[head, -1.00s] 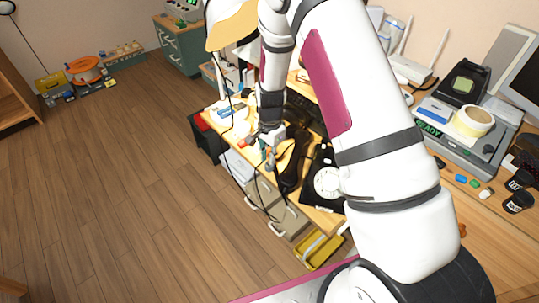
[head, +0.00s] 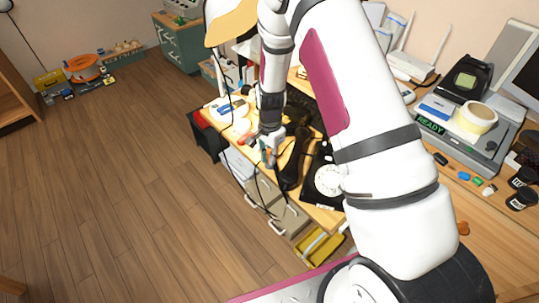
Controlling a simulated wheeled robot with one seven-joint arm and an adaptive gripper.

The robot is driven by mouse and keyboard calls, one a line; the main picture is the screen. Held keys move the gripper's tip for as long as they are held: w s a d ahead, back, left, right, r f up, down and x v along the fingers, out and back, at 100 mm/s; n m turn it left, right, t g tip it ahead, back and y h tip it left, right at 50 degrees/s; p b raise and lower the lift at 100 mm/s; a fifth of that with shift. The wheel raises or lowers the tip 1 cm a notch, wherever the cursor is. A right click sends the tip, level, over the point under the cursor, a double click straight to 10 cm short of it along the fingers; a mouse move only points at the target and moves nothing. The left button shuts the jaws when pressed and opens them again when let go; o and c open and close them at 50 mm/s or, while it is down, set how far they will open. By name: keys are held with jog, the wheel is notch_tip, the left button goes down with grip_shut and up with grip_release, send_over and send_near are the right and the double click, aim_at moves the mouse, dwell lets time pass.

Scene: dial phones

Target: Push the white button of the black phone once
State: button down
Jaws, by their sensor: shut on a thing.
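The black phone (head: 316,187) stands on the desk, right of my gripper, with a white round dial (head: 329,180) on it. My arm's big white link covers its right side. I cannot make out its white button. A long black shape (head: 289,172), perhaps the handset, lies between the phone and my gripper. My gripper (head: 268,158) points down at the desk's left part, left of the phone. It is small and partly blurred in the head view. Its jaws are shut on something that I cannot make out. A black cord hangs over the desk edge below it.
The wooden desk (head: 322,219) is cluttered. Behind my gripper are papers and small items. Drawers and a yellow bin (head: 320,246) are below. The floor at left is open.

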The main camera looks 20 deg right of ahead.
jog(key=c, duration=1.6)
grip_release()
jog(key=shift+o, duration=0.2)
notch_tip(320, 180, up, 12)
